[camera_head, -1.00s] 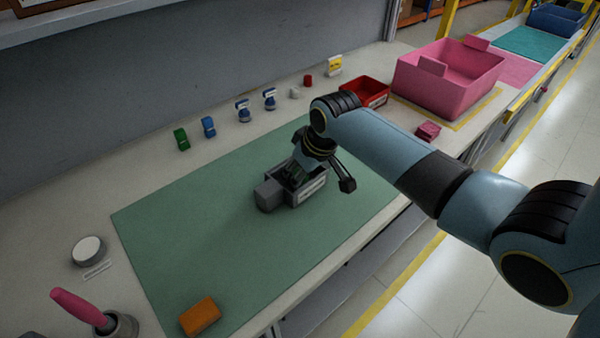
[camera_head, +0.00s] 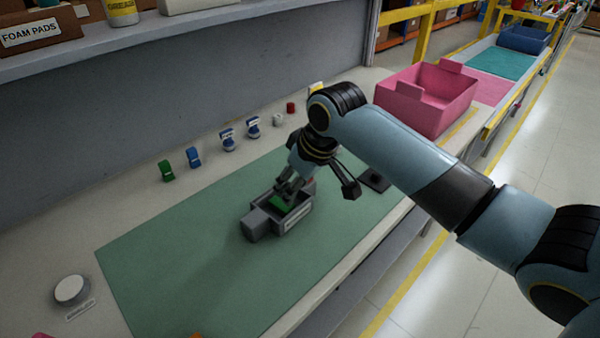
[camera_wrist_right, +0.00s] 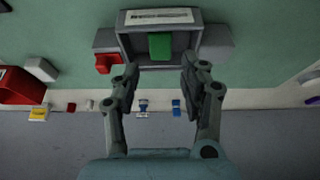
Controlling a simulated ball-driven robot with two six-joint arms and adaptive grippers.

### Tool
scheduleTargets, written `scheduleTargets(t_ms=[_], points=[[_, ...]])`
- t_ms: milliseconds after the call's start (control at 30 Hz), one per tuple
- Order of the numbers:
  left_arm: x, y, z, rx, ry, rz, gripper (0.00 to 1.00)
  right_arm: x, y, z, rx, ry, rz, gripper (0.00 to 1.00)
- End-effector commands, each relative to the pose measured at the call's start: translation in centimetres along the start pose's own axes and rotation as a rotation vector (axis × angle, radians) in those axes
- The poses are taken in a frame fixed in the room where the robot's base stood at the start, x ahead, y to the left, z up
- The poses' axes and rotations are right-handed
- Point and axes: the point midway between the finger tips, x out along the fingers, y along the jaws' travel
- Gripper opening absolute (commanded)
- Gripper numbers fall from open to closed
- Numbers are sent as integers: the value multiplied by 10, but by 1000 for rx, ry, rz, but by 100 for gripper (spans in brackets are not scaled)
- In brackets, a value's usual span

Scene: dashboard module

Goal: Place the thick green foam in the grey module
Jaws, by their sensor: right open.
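The grey module (camera_head: 297,222) stands on the green mat (camera_head: 180,255), with a grey block on its near-left side. The thick green foam (camera_head: 277,202) is inside the module; in the right wrist view it shows as a green block (camera_wrist_right: 160,46) within the module's walls (camera_wrist_right: 124,43). Whether it is fully seated I cannot tell. My right gripper (camera_head: 288,188) is just above the module. Its fingers (camera_wrist_right: 160,68) are spread apart with nothing between them in the right wrist view. My left gripper is not in view.
A small red piece (camera_wrist_right: 104,62) is beside the module. Green (camera_head: 165,170) and blue (camera_head: 193,157) pieces and stamp-like items (camera_head: 227,140) stand along the back. A pink bin (camera_head: 425,100) is at the right. A round white-topped item (camera_head: 71,289) is front left; the mat's left is clear.

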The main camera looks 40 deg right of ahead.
Motion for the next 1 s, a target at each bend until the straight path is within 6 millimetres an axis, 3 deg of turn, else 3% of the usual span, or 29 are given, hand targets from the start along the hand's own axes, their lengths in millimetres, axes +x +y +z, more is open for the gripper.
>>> scheduleTargets(t_ms=[100,300,867,1000], points=[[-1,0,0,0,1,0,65,-22,0,0,-1,2,1,44],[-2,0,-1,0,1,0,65,-39,0,0,0,0,0,44],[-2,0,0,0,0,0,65,-40,0,0,1,-1,-1,44],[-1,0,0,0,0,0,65,-46,-12,21,-8,-12,5,44]])
